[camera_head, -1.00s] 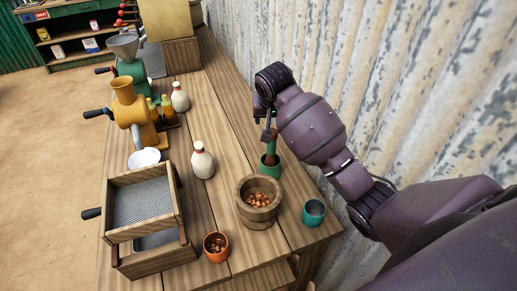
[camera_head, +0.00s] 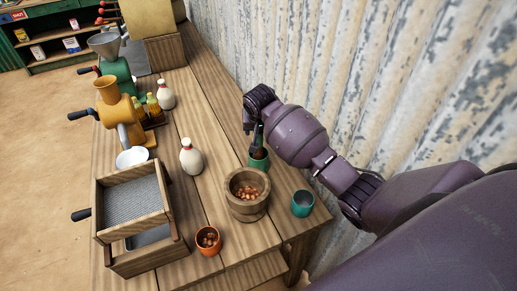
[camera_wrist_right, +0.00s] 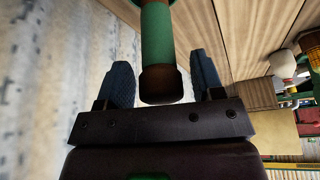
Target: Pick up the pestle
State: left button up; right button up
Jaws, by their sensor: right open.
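The pestle (camera_wrist_right: 158,40), with a green band and a dark brown rounded end, lies between the two dark blue fingers of my right gripper (camera_wrist_right: 160,66) in the right wrist view. The fingers are open, with a gap visible on both sides of it. In the head view the pestle stands in a green cup (camera_head: 259,160) at the table's wall side. My right gripper (camera_head: 257,132) is at its upper part there and hides much of it. My left gripper is not in view.
A wooden mortar (camera_head: 247,205) with nuts stands just in front of the green cup. A teal cup (camera_head: 302,204), an orange cup (camera_head: 208,241) of nuts and a white bottle (camera_head: 191,157) stand nearby. A wooden sieve box (camera_head: 135,208) is at left. The corrugated wall (camera_head: 330,70) is close behind my arm.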

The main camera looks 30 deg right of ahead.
jog(key=shift+w+d+f, duration=0.1)
jog(key=shift+w+f, duration=0.15)
jog(key=shift+f, duration=0.35)
jog(key=c, duration=1.1)
